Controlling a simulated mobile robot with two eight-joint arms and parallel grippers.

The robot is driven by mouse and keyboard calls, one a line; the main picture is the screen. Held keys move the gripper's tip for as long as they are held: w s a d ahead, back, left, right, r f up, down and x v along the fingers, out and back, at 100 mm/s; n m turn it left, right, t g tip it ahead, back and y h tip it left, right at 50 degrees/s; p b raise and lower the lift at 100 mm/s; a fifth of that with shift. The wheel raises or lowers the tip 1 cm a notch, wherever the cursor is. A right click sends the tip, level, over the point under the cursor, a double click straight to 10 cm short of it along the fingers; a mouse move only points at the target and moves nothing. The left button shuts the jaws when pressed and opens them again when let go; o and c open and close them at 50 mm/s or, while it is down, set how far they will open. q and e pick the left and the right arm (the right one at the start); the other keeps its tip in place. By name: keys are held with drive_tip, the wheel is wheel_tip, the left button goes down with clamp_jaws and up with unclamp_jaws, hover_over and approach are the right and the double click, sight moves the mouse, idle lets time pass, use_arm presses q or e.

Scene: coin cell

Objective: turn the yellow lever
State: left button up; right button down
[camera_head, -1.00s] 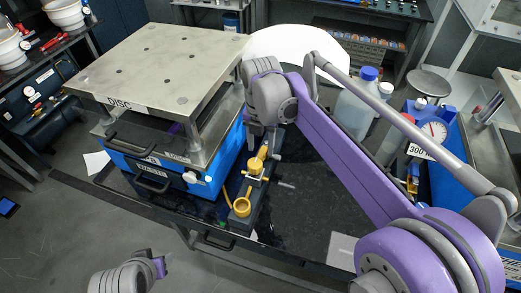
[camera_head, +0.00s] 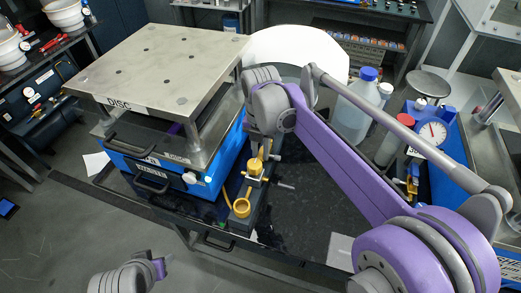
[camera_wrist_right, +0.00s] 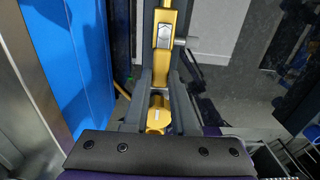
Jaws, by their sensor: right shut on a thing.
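The yellow lever (camera_head: 255,167) is on a dark fixture beside the blue machine, and a yellow cup-shaped part (camera_head: 241,207) sits in front of it. My right gripper (camera_head: 260,148) reaches down to the lever from above and hides part of it. In the right wrist view, the two dark fingers of my right gripper (camera_wrist_right: 162,98) are close on both sides of a yellow part of the lever (camera_wrist_right: 157,116). A yellow bar with a silver inset (camera_wrist_right: 166,35) extends beyond the fingertips. My left gripper (camera_head: 163,268) is low at the front, away from the lever; its opening is unclear.
The blue machine (camera_head: 165,176) with a metal top plate (camera_head: 165,62) stands close left of the lever. Behind my right arm are a bottle with a blue cap (camera_head: 357,108) and a blue unit with a dial gauge (camera_head: 433,132). Some dark bench top (camera_head: 300,210) is bare.

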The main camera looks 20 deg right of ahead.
drive_tip(key=shift+a, duration=0.1)
drive_tip(key=m, duration=0.1)
drive_tip(key=w+a+m, duration=0.1)
drive_tip(key=m, duration=0.3)
drive_tip(key=shift+w+a, duration=0.2)
drive_tip(key=shift+w, duration=0.15)
drive_tip(key=shift+w+a+m+p, duration=0.1)
drive_tip(key=shift+w+m, duration=0.3)
drive_tip(key=shift+m, duration=0.55)
drive_tip(key=shift+w+a+m+p, duration=0.15)
drive_tip(key=shift+w+m, duration=0.2)
drive_tip(key=shift+m, duration=0.55)
drive_tip(key=shift+w+a+m+p, duration=0.1)
drive_tip(key=shift+w+m, duration=0.3)
drive_tip(key=shift+m, duration=0.55)
drive_tip(key=c, duration=0.7)
unclamp_jaws()
